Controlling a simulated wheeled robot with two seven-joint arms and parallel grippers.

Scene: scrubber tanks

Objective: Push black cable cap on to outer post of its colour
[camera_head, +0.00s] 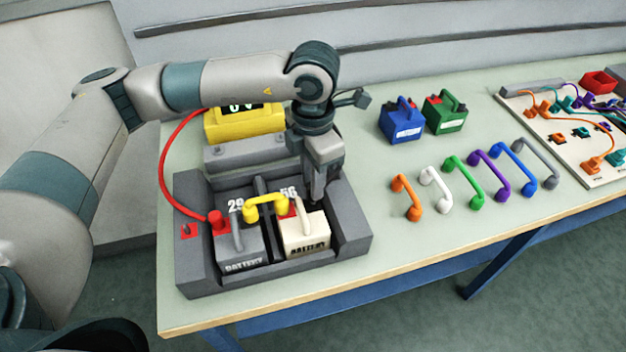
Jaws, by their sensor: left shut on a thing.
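My left gripper (318,192) points down at the right rear of the cream battery (305,232) and is shut on a small dark thing, probably the black cable cap. The cap, its cable and the post under it are mostly hidden by the fingers, so I cannot tell whether cap and post touch. The grey battery (238,250) stands to the left in the same dark tray (355,222). A red cap (217,220) on a red cable sits at its left side. A yellow link (266,204) bridges the two batteries. My right gripper is not in view.
A yellow meter (232,128) stands behind the tray, partly behind my arm. Blue (402,122) and green (446,112) batteries stand further back. Several coloured links, including an orange one (405,196), lie to the right. A cable board (560,120) is at far right.

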